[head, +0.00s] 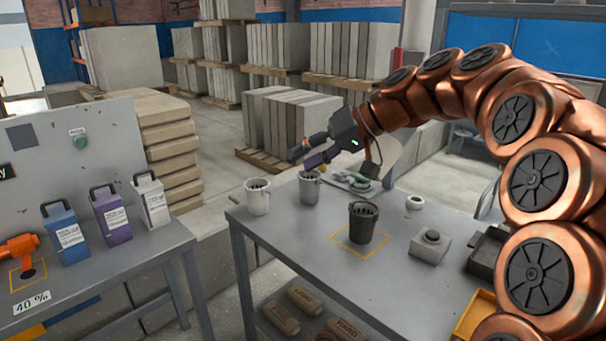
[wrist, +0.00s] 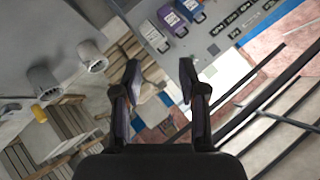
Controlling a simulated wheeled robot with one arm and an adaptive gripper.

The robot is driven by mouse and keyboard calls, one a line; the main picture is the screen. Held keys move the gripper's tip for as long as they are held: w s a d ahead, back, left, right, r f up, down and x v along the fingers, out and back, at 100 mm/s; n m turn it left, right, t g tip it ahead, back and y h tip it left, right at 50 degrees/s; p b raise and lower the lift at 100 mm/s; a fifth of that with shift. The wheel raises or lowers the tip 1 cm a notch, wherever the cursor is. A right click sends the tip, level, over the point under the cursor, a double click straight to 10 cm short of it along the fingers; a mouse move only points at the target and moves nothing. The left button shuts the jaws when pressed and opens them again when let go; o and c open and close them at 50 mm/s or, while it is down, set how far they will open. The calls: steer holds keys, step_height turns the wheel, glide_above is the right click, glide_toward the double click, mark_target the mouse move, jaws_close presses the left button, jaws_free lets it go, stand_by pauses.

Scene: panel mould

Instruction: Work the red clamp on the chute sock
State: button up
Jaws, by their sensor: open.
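I cannot make out a red clamp or a chute sock in either view. My gripper (head: 300,157) is open and empty, with its dark fingers reaching left over the far side of the grey table (head: 290,240) in the head view. In the wrist view, nothing shows between the parted fingertips (wrist: 159,68) but distant floor and background. In the head view, the fingers appear just above a grey cup (head: 309,190); the gap between them is hard to judge.
A pale cup (head: 257,202), a dark cup (head: 362,225) and a grey button box (head: 430,245) stand on the table. Blue (head: 66,236), purple (head: 112,217) and white (head: 152,203) jugs stand on the left bench, near an orange tool (head: 18,250). Slabs (head: 290,120) stand behind.

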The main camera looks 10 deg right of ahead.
steer(key=shift+s+a+f+g, duration=0.2)
steer(key=shift+s+a+f, duration=0.3)
steer(key=shift+s, duration=0.2)
steer(key=shift+s+a+f+g, duration=0.2)
steer(key=shift+s+a+f, duration=0.2)
steer(key=shift+s+f, duration=0.25)
